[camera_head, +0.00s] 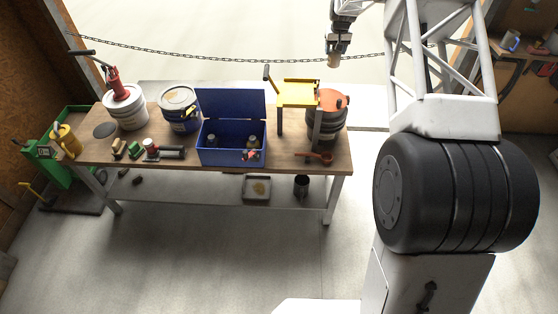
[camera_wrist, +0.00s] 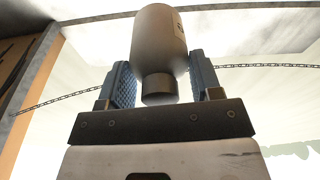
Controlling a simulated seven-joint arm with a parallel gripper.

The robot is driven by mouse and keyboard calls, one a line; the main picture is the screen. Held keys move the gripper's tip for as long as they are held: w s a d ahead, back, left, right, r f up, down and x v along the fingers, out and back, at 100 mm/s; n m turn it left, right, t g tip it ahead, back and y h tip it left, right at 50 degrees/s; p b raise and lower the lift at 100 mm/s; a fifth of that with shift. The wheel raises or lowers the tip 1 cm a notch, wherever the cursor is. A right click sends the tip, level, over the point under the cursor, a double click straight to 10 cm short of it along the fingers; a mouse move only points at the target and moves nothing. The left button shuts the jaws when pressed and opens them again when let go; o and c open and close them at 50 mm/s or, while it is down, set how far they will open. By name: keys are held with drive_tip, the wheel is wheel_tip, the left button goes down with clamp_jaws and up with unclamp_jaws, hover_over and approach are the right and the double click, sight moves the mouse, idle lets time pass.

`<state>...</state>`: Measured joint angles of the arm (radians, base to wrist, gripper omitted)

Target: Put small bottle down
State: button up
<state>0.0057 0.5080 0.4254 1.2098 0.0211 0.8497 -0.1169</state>
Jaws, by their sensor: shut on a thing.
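The small bottle (camera_wrist: 160,42) is pale grey with a darker cap, and sits between the two blue-padded fingers of my gripper (camera_wrist: 162,78) in the wrist view. Its cap points toward the gripper's palm. In the head view my gripper (camera_head: 338,50) hangs at the top, above and behind the workbench's right end, with the tan small bottle (camera_head: 333,61) at its lower end. The bottle is in the air, clear of the bench (camera_head: 305,146). The far side of the bottle is hidden.
A blue box (camera_head: 222,157) with its lid up holds bottles at the bench's middle. White and blue buckets stand left; a yellow stand (camera_head: 299,93) and an orange-topped drum (camera_head: 330,125) stand right. A chain (camera_head: 210,52) hangs behind. A bare strip shows right of the box.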

drive_tip(key=w+d+f+m, duration=0.1)
drive_tip(key=d+f, duration=0.2)
drive_tip(key=d, duration=0.4)
drive_tip(key=s+a+r+n+g+y, duration=0.1)
drive_tip(key=s+a+r+n, duration=0.1)
drive_tip(key=s+a+n, duration=0.9)
drive_tip(key=s+a+r+n+g+y, duration=0.1)
drive_tip(key=s+a+n, duration=0.5)
drive_tip(key=s+a, duration=0.7)
drive_tip(key=s+f, duration=2.2)
drive_tip(key=s, duration=0.1)
drive_tip(key=shift+s+a+n, duration=0.3)
drive_tip(key=shift+n, duration=0.1)
drive_tip(key=shift+w, duration=0.1)
drive_tip(key=w+a+f, duration=0.1)
drive_tip(key=w+a, duration=0.3)
drive_tip(key=w, duration=1.1)
drive_tip(key=shift+w+a+f, duration=0.15)
drive_tip(key=shift+a, duration=0.05)
